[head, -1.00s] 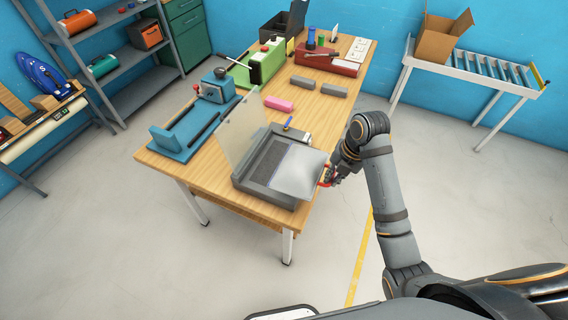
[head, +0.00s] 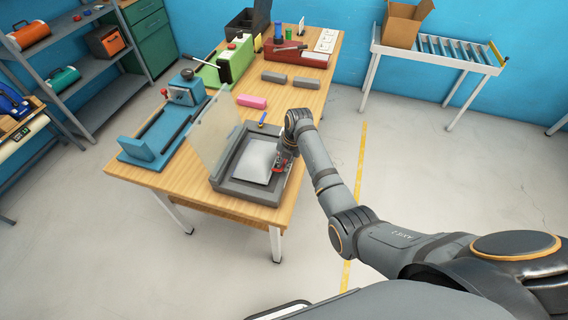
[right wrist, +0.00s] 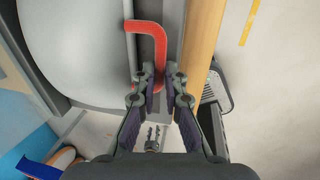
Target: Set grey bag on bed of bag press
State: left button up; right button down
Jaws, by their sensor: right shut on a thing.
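The bag press is a low dark grey frame (head: 247,190) near the front edge of the wooden table, with its clear lid (head: 209,138) standing up on the left side. The pale grey bag (head: 257,160) is over the press bed and inside its rim; I cannot tell whether it rests fully on it. My right gripper (head: 283,163) is at the bag's right side, shut on its red handle. In the right wrist view the handle (right wrist: 158,35) runs between the fingers (right wrist: 161,80), with the bag (right wrist: 80,45) to the left. My left gripper is not in view.
A blue device (head: 165,140) stands left of the press, behind the lid. A pink block (head: 252,101), grey blocks (head: 274,77), a green machine (head: 236,60) and a red unit (head: 297,55) sit farther back. A roller table (head: 435,55) stands at the right.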

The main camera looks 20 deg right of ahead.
jog(key=shift+s+f, duration=0.1)
jog(key=shift+f, duration=0.4)
jog(key=c, duration=1.4)
grip_release()
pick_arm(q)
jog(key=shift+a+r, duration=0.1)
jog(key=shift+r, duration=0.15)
pick_arm(e)
jog(key=shift+r, duration=0.1)
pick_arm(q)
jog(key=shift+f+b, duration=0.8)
pick_arm(e)
jog(key=r, duration=0.4)
jog(key=d+r, duration=0.1)
jog(key=r, duration=0.2)
jog(key=s+d+r, duration=0.1)
jog(key=r, duration=0.3)
jog(key=shift+s+r, duration=0.1)
jog(key=shift+r, duration=0.25)
